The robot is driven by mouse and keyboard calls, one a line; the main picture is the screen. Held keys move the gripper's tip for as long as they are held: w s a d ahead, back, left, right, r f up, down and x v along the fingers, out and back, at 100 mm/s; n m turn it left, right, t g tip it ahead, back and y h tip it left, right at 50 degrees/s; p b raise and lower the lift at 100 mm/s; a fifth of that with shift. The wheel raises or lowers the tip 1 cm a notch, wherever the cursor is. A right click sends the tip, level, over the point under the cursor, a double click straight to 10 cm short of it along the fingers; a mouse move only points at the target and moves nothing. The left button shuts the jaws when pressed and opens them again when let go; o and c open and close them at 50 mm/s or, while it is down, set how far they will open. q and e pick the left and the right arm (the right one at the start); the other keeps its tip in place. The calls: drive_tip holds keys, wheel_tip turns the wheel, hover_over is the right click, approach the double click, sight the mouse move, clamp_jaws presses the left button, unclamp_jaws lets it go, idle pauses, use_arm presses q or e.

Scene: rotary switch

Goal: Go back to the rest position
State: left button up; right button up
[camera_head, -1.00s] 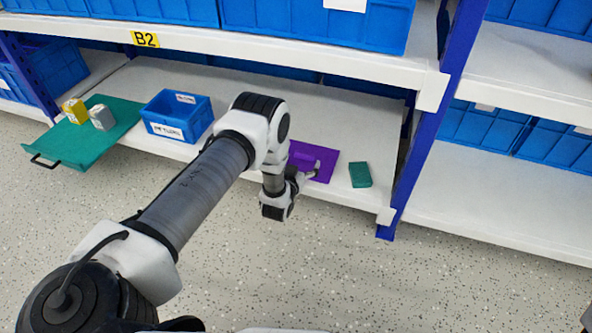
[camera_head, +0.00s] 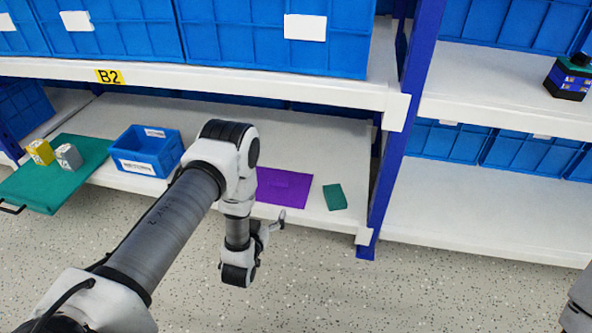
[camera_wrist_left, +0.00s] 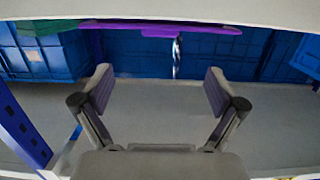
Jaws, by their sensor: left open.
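A flat purple panel (camera_head: 284,187) lies on the lower white shelf, with a faint raised shape on it. My left gripper (camera_head: 280,222) is in front of the shelf edge, below the panel in the head view and apart from it. In the left wrist view its two fingers (camera_wrist_left: 160,84) are spread with nothing between them. A purple strip, apparently the panel (camera_wrist_left: 160,27), shows beyond them at the top.
A teal block (camera_head: 334,197) lies right of the panel. A blue bin (camera_head: 147,158) and a teal tray (camera_head: 62,188) with yellow and grey blocks are at left. A blue upright (camera_head: 396,150) stands at right. The speckled floor in front is clear.

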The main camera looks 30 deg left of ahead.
use_arm(q)
drive_tip(key=s+d+r+m+g+h+p, duration=0.1)
drive_tip(key=s+d+r+g+p, duration=0.15)
drive_tip(key=r+p, duration=0.35)
drive_tip(key=s+d+r+g+h+p, duration=0.1)
drive_tip(key=s+d+r+p, duration=0.1)
drive_tip(key=d+r+p, duration=0.3)
drive_tip(key=s+d+f+m+g+h+p, duration=0.15)
drive_tip(key=s+g, duration=0.45)
drive_tip(key=s, duration=0.7)
drive_tip(key=s+d+f+g+h+p, duration=0.1)
drive_tip(key=s+d+f+g+p, duration=0.1)
drive_tip(key=s+g, duration=0.8)
wheel_tip(320, 180, up, 38)
drive_tip(key=s+t+p, duration=0.2)
drive_tip(key=t+p, duration=0.1)
drive_tip(key=p, duration=3.4)
drive_tip(key=shift+s+a+t+p, duration=0.15)
drive_tip(key=shift+s+t+p, duration=0.15)
drive_tip(key=shift+t, duration=0.05)
drive_tip(key=shift+f+y, duration=0.1)
drive_tip(key=shift+y, duration=0.15)
